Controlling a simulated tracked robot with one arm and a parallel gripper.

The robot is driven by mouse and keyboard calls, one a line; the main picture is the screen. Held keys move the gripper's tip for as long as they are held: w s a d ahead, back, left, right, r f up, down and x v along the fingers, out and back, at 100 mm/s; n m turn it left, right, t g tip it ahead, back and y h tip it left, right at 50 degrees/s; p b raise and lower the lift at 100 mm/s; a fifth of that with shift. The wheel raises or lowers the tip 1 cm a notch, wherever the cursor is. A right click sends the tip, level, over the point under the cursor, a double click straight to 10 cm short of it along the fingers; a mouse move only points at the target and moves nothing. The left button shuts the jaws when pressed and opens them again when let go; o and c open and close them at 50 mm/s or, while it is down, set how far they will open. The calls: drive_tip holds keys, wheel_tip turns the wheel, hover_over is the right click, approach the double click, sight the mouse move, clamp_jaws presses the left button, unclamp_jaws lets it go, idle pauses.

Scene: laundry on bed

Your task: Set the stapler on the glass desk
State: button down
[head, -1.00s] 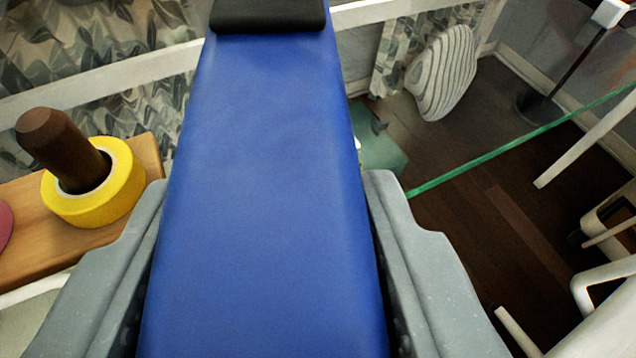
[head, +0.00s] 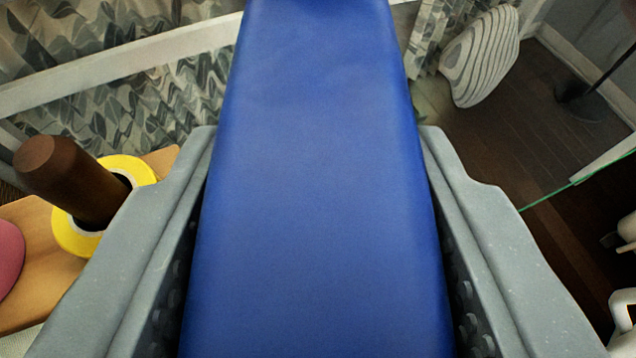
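A long blue object (head: 318,190), which I take to be the stapler, fills the middle of the head view and runs off its top edge. My gripper (head: 318,135) has its two grey fingers against the sides of the blue object and is shut on it. The object hides much of what lies behind it. A thin green edge line (head: 580,181) at the right looks like the edge of the glass desk. Most of the glass surface cannot be made out.
A yellow ring (head: 138,172) surrounds a brown cylinder (head: 80,185) on a wooden surface (head: 40,290) at the left, with a pink object (head: 8,257) near it. A striped cushion (head: 480,58) lies at the back right. White furniture parts (head: 627,230) show at the right edge.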

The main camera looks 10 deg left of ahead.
drive_tip(key=w+a, duration=0.1)
drive_tip(key=w, duration=0.2)
drive_tip(key=w+a+b, duration=0.1)
drive_tip(key=w, duration=0.2)
drive_tip(key=w+a, duration=0.2)
drive_tip(key=w, duration=0.1)
drive_tip(key=shift+w+f+b, duration=0.3)
drive_tip(key=shift+f, duration=0.05)
drive_tip(key=shift+w+a+f, duration=0.1)
drive_tip(key=shift+f, duration=0.15)
drive_tip(key=shift+f+b, duration=0.65)
drive_tip(key=shift+f, duration=0.85)
drive_tip(key=shift+f, duration=0.1)
drive_tip(key=c, duration=0.8)
unclamp_jaws()
drive_tip(key=shift+c, duration=0.2)
drive_tip(key=p+v, duration=0.2)
drive_tip(key=v, duration=1)
